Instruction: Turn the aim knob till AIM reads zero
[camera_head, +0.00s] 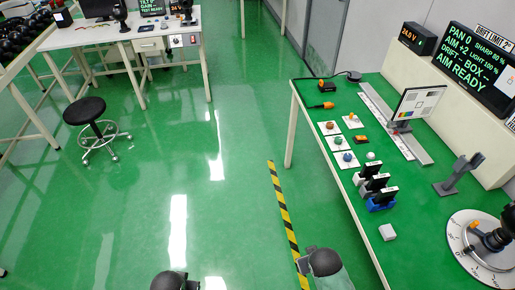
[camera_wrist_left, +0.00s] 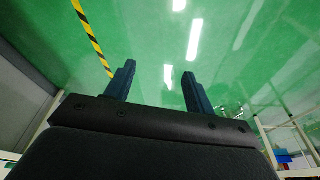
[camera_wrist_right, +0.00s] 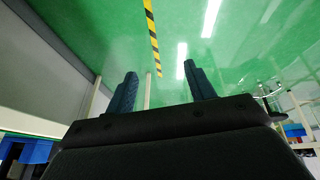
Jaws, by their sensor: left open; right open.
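The display (camera_head: 478,66) at the back right of the green bench reads PAN 0, AIM +2 and AIM READY. A dark gimbal device (camera_head: 497,238) stands on a round white dial (camera_head: 470,262) at the right edge, partly cut off by the frame. A small orange part (camera_head: 475,226) shows on it; I cannot tell which part is the aim knob. My left gripper (camera_wrist_left: 158,80) is open and empty over the floor. My right gripper (camera_wrist_right: 163,84) is open and empty, left of the bench. Neither gripper is near the dial.
A stool (camera_head: 85,110) stands far left.

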